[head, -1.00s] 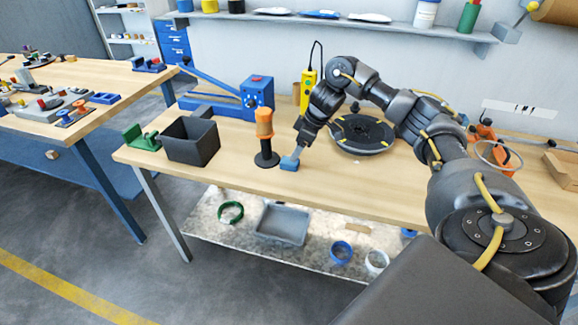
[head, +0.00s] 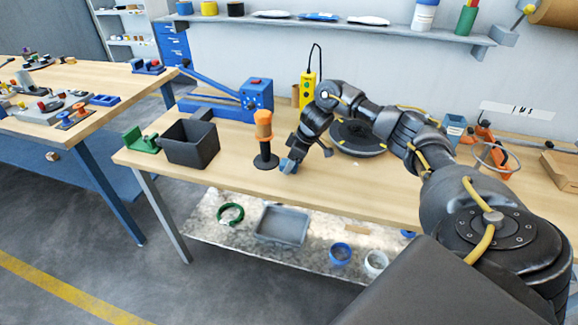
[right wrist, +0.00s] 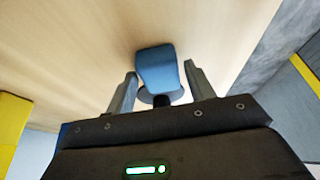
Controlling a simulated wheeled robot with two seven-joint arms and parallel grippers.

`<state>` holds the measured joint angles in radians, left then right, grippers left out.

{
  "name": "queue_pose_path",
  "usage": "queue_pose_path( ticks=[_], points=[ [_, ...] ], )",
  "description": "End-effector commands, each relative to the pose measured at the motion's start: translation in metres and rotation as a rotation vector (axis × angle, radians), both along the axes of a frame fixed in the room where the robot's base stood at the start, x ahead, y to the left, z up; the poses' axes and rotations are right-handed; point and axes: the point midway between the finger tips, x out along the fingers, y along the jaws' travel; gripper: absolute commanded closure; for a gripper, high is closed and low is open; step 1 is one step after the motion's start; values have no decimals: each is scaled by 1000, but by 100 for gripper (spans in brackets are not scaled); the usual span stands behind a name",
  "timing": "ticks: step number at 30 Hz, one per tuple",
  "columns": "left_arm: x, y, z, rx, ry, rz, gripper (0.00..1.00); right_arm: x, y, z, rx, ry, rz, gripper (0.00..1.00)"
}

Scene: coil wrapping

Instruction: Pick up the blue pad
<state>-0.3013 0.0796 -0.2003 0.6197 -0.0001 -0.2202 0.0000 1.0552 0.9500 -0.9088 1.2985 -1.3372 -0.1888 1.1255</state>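The blue pad (head: 288,166) is at the front part of the wooden workbench, just right of the orange-handled tool. In the right wrist view the blue pad (right wrist: 158,68) lies between the two fingers of my right gripper (right wrist: 162,92), with a visible gap on each side. My right gripper (head: 296,156) is open and low over the pad, partly hiding it in the head view. A dark rounded part shows by the near end of the pad; I cannot tell what it is. My left gripper is not in view.
The orange-handled tool (head: 264,140) stands upright close left of my right gripper. A dark open bin (head: 192,146) and a blue lever press (head: 255,95) are further left. A black round disc (head: 352,140) lies behind my right arm. The bench front edge is near.

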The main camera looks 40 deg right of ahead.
Motion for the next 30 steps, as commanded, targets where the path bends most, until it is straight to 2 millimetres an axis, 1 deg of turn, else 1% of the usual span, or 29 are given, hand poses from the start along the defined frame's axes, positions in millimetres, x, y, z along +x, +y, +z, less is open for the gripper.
queue_pose_path(
  ticks=[1, 6, 7, 8, 15, 19, 22, 25, 28, 30],
  points=[
    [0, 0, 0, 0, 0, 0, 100, 0, 0, 0, 0, 0, 0, 53],
    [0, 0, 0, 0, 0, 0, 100, 0, 0, 0, 0, 0, 0, 76],
    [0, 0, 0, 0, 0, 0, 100, 0, 0, 0, 0, 0, 0, 79],
    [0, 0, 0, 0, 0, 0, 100, 0, 0, 0, 0, 0, 0, 81],
    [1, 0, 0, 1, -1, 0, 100, 0, 0, 1, 1, -1, 0, 82],
    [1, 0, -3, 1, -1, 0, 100, 1, 0, 7, 0, -2, 1, 82],
    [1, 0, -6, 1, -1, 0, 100, 1, 0, 17, 0, -3, 1, 82],
    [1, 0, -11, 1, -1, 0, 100, 0, 0, 34, 0, -5, 1, 82],
    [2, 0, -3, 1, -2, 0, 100, -18, 3, 56, -5, -6, 5, 82],
    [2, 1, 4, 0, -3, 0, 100, -31, 6, 76, -6, -6, 4, 82]
  ],
)
